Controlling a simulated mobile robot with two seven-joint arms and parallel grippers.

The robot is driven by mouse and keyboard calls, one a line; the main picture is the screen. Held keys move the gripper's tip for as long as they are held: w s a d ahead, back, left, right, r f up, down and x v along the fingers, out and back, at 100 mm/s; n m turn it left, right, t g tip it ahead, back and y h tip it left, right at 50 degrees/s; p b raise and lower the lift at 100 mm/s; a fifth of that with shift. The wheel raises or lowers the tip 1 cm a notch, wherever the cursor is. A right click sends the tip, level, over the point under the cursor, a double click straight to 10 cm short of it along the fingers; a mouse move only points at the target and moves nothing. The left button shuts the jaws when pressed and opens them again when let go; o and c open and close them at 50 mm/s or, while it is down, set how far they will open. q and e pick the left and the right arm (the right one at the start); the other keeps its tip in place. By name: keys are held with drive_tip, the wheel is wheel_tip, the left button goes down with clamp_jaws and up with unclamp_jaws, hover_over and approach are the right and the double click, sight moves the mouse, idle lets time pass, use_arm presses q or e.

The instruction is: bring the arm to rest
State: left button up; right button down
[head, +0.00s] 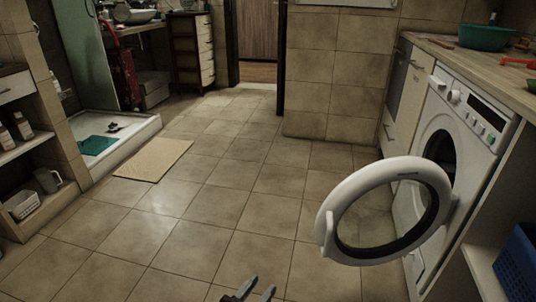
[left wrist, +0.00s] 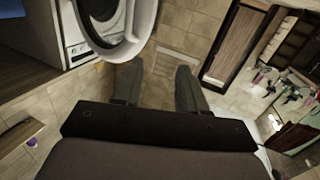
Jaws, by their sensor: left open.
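My left gripper (head: 252,291) shows at the bottom middle of the head view, with its fingertips pointing up over the tiled floor. It also shows in the left wrist view (left wrist: 157,82), with its two fingers apart and nothing between them but floor. The open washing machine door (head: 331,197) is to the right of the gripper in the head view, apart from it. In the left wrist view the door (left wrist: 148,22) is at the upper left, close to the left finger in the picture. My right gripper is not in view.
The washing machine (head: 468,130) stands on the right under a counter (head: 495,66) with a green basin (head: 484,37). A blue crate (head: 518,262) is at the lower right. A beige mat (head: 154,159) lies by the shower tray (head: 137,136). Shelves line the left. The middle floor is clear.

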use_arm(q)
drive_tip(key=s+a+r+n+g+y+p, duration=0.3)
drive_tip(key=s+a+r+y+p, duration=0.4)
drive_tip(key=s+a+r+p, duration=1)
drive_tip(key=g+p, duration=0.1)
drive_tip(key=p, duration=0.3)
drive_tip(key=shift+a+r, duration=0.25)
drive_tip(key=shift+a, duration=0.15)
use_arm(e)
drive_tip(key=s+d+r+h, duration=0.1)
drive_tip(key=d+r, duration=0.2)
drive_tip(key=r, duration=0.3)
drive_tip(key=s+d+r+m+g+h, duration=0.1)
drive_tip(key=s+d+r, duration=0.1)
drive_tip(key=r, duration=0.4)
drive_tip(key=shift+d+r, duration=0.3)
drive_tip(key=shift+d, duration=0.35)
use_arm(q)
drive_tip(key=shift+w, duration=0.1)
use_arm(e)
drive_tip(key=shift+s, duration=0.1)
